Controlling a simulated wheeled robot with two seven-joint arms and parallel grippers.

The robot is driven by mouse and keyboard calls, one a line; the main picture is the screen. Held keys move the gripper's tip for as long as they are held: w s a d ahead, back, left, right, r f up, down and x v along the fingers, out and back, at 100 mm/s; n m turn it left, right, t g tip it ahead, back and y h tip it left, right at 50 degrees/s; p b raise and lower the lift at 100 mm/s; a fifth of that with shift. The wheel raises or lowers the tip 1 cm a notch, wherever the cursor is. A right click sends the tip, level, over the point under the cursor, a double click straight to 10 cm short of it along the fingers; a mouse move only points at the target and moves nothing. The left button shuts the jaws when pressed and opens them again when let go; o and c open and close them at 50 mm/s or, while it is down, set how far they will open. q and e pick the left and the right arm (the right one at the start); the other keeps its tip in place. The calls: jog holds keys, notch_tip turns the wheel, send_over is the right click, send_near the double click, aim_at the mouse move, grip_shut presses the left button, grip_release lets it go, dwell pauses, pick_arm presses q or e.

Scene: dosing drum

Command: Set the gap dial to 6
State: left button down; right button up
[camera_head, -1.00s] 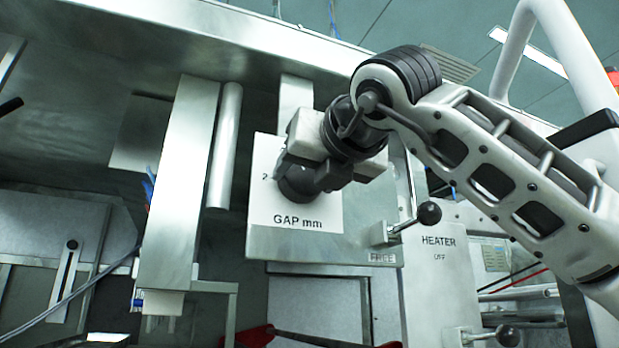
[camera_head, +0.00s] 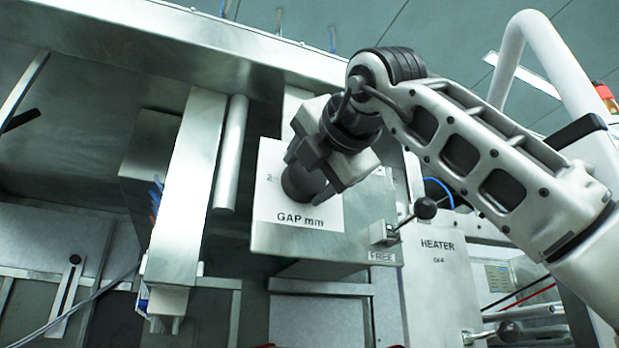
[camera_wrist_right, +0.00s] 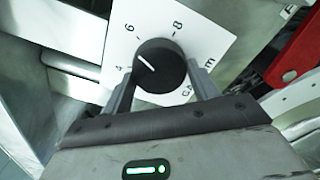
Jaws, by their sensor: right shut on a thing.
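The round black gap dial (camera_head: 299,184) sits on a white GAP mm plate (camera_head: 268,205) on a metal box. My right gripper (camera_head: 318,172) is shut on the dial, covering much of the scale in the head view. In the right wrist view, the two fingers of the gripper (camera_wrist_right: 162,88) lie on either side of the dial (camera_wrist_right: 160,70). Its white pointer line (camera_wrist_right: 146,62) points between 4 and 6. The scale plate (camera_wrist_right: 196,28) also shows 8. My left gripper is out of view.
A black-knobbed lever (camera_head: 425,208) stands at the box's right, above a FREE label (camera_head: 382,256). A HEATER panel (camera_head: 440,285) is at the lower right. A metal upright (camera_head: 187,190) and round bar (camera_head: 230,155) stand left of the box.

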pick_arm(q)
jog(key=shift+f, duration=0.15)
pick_arm(e)
jog(key=shift+m, duration=0.5)
jog(key=shift+r, duration=0.1)
jog(key=o, duration=1)
jog(key=shift+d, duration=0.1)
jog(key=shift+c, duration=0.2)
jog(key=shift+s+b, duration=0.2)
jog(key=shift+b, duration=0.1)
pick_arm(q)
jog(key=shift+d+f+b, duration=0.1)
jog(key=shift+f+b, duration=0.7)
jog(key=shift+b, duration=1.35)
pick_arm(e)
jog(key=v, duration=1.5)
jog(key=shift+s+d, duration=0.15)
jog(key=shift+s, duration=0.1)
